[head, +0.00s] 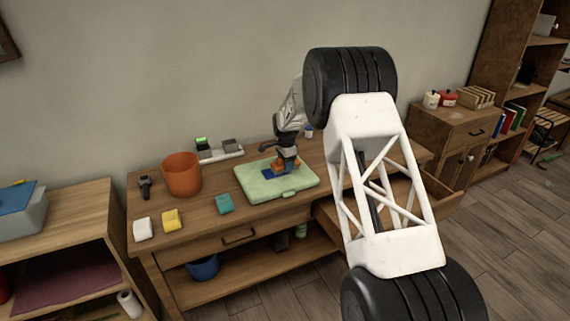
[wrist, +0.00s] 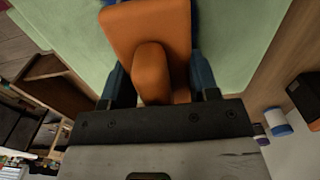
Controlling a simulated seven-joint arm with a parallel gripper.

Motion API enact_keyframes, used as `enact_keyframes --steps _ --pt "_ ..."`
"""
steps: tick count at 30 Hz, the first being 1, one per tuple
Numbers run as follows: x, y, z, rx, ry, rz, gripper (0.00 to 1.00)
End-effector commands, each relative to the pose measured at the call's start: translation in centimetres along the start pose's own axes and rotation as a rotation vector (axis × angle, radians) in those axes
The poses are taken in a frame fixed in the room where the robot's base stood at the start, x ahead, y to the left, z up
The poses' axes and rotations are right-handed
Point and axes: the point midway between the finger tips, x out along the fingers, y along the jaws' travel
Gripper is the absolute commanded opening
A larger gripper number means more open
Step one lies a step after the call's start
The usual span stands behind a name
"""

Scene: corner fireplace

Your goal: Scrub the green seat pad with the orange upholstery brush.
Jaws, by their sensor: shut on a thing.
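The green seat pad (head: 256,187) lies flat on the wooden table. It also fills the far part of the wrist view (wrist: 225,60). A blue patch (head: 270,174) shows on the pad beside the brush. My gripper (head: 288,162) is shut on the orange upholstery brush (head: 280,165), over the right part of the pad. In the wrist view the brush (wrist: 150,35) sits between my two fingers (wrist: 160,85). Its underside is hidden, so I cannot tell whether it touches the pad.
On the table (head: 155,245), an orange pot (head: 182,174) stands left of the pad. Teal (head: 224,204), yellow (head: 172,219) and white (head: 143,229) blocks lie near the front edge. A tray with small boxes (head: 219,153) is behind. An open drawer (head: 440,200) juts out at right.

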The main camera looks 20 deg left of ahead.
Motion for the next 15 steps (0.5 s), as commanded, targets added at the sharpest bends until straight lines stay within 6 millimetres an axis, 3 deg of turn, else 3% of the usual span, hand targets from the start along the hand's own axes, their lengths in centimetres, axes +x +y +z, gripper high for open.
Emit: enact_keyframes --steps 15 --pt "0.1 0.0 3.8 -0.001 0.0 0.001 0.25"
